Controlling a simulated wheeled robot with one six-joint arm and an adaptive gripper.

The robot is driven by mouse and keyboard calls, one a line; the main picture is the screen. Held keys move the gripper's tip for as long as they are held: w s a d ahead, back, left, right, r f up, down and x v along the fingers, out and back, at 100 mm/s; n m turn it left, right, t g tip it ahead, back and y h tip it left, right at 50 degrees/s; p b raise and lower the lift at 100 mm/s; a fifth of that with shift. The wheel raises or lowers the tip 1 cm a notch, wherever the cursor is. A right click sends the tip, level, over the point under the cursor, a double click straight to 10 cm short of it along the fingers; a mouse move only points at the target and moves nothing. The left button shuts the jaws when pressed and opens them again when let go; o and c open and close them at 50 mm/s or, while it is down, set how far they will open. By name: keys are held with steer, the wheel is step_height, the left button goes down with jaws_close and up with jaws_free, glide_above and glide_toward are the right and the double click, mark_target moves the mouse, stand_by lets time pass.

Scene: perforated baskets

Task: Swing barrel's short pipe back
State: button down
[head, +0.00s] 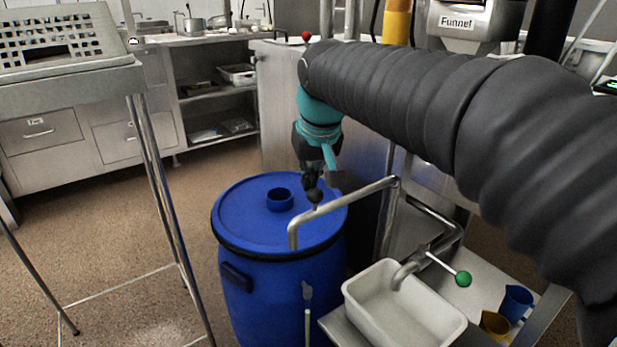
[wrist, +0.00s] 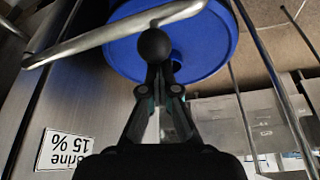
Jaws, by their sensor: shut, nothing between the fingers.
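The blue barrel (head: 280,290) stands upright in the head view, with a flat blue lid and a short open collar (head: 280,199) on it. The short pipe (head: 350,198) is a bent metal tube reaching over the lid, its end turned down near the front rim. A black ball knob (wrist: 154,45) shows against the pipe (wrist: 110,32) in the wrist view. My gripper (head: 312,183) points down over the lid, close to the knob. Its fingers (wrist: 163,78) look shut and empty just below the knob in the picture; whether they touch it is unclear.
A white basin (head: 405,325) under a tap with a green-ball lever (head: 462,279) is right of the barrel. A metal-legged stand (head: 160,190) is left. Open floor (head: 110,260) lies between.

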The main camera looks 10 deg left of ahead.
steer(key=shift+s+d+f, duration=0.1)
steer(key=shift+d, duration=0.05)
steer(key=w+a+r+p, duration=0.2)
steer(key=w+a+p, duration=0.1)
steer(key=p, duration=0.1)
steer(key=d+v, duration=0.1)
steer(key=v, duration=0.8)
steer(key=s+d+f+m, duration=0.1)
steer(key=s+d, duration=0.1)
steer(key=d, duration=0.4)
steer(key=s+d+f+m, duration=0.1)
steer(key=s+d+f, duration=0.1)
steer(key=d, duration=0.3)
steer(key=s+d+f+m+t+h, duration=0.2)
steer(key=s+d+f+m, duration=0.2)
steer(key=s+d+f, duration=1.1)
steer(key=shift+s+d, duration=0.2)
steer(key=shift+d, duration=1)
